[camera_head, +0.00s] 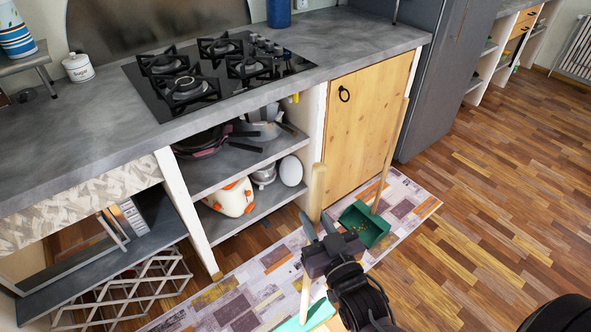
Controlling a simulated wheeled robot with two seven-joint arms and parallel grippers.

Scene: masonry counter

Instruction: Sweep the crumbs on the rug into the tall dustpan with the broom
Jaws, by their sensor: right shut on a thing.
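My right gripper (318,228) is over the rug (245,285), shut on the wooden handle of the broom (316,185). The handle runs down past the gripper to a teal broom head (303,320) at the bottom edge, partly cut off. The tall green dustpan (352,215) stands on the patterned rug just right of and beyond the gripper. Its long wooden handle (393,145) rises in front of the cupboard door. My arm hides part of the rug, so crumbs there cannot be seen. My left gripper is out of view.
The counter (85,125) with a gas hob (215,70) runs along the back. Below are open shelves (225,165) with pots, a wooden cupboard door (360,110) and a white lattice rack (125,290). A grey fridge (435,80) stands right.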

